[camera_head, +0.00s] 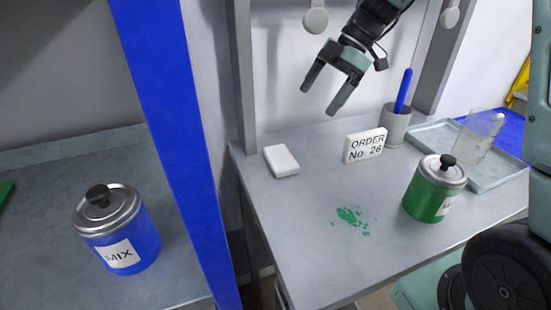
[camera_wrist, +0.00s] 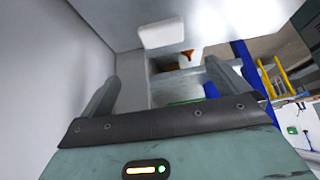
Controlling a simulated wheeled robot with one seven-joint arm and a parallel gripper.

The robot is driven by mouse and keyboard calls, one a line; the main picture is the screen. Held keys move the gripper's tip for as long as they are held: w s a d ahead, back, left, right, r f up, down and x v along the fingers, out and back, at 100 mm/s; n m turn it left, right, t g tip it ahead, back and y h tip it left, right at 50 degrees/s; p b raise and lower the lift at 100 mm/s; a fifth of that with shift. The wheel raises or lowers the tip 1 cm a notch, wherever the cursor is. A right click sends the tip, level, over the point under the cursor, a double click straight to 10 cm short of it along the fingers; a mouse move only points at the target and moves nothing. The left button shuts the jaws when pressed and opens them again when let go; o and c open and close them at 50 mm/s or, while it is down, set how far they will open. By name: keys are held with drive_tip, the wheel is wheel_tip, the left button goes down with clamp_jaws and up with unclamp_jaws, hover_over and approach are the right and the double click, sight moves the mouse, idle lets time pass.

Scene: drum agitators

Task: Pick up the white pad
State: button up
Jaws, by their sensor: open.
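The white pad (camera_head: 281,160) lies flat on the grey table at its back left, close to the table's left edge. My gripper (camera_head: 319,100) is open and empty in the air above the back of the table, up and to the right of the pad and apart from it. In the wrist view, my gripper's two fingers (camera_wrist: 162,85) stand wide apart with nothing between them. A plain white block near the top of that view looks like the pad (camera_wrist: 161,33), beyond the fingertips.
A white order sign (camera_head: 365,146) stands right of the pad. A grey cup (camera_head: 396,127) with a blue stick, a tray (camera_head: 503,171) and a green can (camera_head: 433,198) are farther right. Green stains (camera_head: 352,217) mark the table.

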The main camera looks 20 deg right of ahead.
drive_tip(key=p, duration=0.1)
approach(281, 156)
drive_tip(key=x, duration=0.3)
drive_tip(key=shift+w+a+f, duration=0.15)
drive_tip(key=shift+a+f, duration=0.05)
drive_tip(key=shift+p+x, duration=0.85)
drive_tip(key=shift+x, duration=1.75)
drive_tip(key=c, duration=0.7)
